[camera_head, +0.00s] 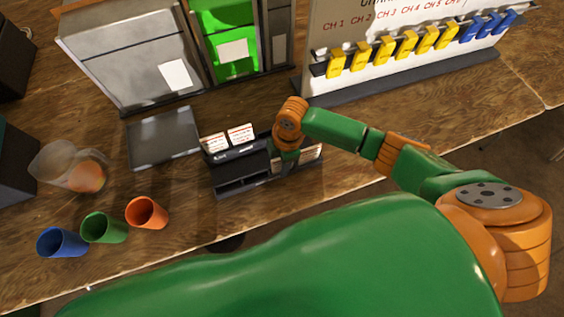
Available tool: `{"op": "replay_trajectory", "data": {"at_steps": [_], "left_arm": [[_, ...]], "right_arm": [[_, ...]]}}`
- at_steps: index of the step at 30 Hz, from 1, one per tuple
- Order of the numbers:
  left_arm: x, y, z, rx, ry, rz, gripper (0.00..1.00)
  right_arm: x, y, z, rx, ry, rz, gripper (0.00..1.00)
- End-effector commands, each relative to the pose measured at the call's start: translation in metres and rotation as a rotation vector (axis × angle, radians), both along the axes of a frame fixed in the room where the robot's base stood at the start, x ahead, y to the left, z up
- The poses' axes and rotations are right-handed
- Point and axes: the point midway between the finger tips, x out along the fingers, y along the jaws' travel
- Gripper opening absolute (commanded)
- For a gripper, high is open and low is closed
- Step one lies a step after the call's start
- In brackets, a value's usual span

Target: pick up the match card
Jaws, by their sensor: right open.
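A dark card holder (238,172) stands on the wooden table near the middle of the view. Two white cards with reddish print, a left one (214,142) and a right one (240,134), stand up at its back. Part of another pale card (309,152) shows at the right end. The print is too small to tell which is the match card. My right gripper (286,158) points down at the right part of the holder and is open. Its own wrist hides its fingertips and whatever is between them. My left gripper is not in view.
A grey tray (163,138) lies left of the holder, below a metal cabinet (130,60) and a lit green compartment (226,30).

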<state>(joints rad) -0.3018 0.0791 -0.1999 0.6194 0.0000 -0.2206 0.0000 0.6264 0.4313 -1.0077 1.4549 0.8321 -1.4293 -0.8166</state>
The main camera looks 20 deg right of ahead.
Motion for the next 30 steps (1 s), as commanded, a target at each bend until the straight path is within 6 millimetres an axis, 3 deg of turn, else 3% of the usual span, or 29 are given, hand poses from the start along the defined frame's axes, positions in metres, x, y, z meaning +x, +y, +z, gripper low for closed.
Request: {"op": "replay_trajectory", "data": {"at_steps": [4,5,9,10,23,28,30], "left_arm": [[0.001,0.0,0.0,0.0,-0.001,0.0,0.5],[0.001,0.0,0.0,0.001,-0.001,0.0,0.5],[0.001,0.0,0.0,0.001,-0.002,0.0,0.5],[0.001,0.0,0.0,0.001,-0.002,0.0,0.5],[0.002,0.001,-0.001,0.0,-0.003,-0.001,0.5],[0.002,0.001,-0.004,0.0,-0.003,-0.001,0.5],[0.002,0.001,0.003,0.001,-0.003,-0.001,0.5]], "right_arm": [[0.0,0.0,0.0,0.0,0.0,0.0,0.45],[0.0,0.0,0.0,0.0,0.0,0.0,0.4],[0.0,0.0,0.0,0.0,0.0,0.0,0.02],[0.0,0.0,0.0,0.0,0.0,0.0,0.0],[0.001,0.0,0.005,0.0,-0.002,0.0,0.0],[0.0,0.0,0.034,0.001,-0.005,0.002,0.0],[-0.013,-0.001,0.05,0.002,-0.002,0.004,0.0]]}}
